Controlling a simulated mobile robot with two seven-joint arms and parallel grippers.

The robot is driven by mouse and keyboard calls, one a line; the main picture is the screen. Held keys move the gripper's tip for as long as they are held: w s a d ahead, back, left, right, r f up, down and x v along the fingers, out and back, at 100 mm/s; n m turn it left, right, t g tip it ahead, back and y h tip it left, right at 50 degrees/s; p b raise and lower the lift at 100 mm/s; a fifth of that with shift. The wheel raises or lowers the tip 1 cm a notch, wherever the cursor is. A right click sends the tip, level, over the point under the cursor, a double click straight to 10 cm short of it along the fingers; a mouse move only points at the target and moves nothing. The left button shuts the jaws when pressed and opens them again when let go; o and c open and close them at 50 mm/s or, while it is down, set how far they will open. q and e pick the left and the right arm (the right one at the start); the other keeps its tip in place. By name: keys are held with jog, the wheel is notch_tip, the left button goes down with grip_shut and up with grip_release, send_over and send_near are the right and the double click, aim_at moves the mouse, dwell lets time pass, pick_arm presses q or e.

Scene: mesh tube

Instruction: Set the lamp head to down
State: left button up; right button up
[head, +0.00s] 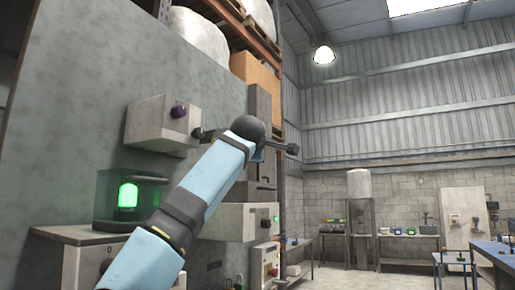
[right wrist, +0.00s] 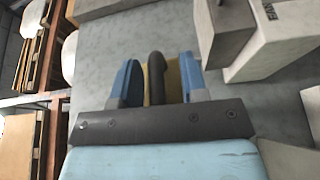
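My left gripper is not seen.
Racks with a carton (head: 256,76) stand behind. A blue table (head: 497,252) is far right; the floor between is partly open.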

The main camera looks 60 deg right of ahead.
jog(key=shift+s+a, duration=0.15)
jog(key=shift+a, duration=0.15)
jog(key=b+v, duration=0.3)
jog(key=v, duration=1)
jog(key=shift+a, duration=0.1)
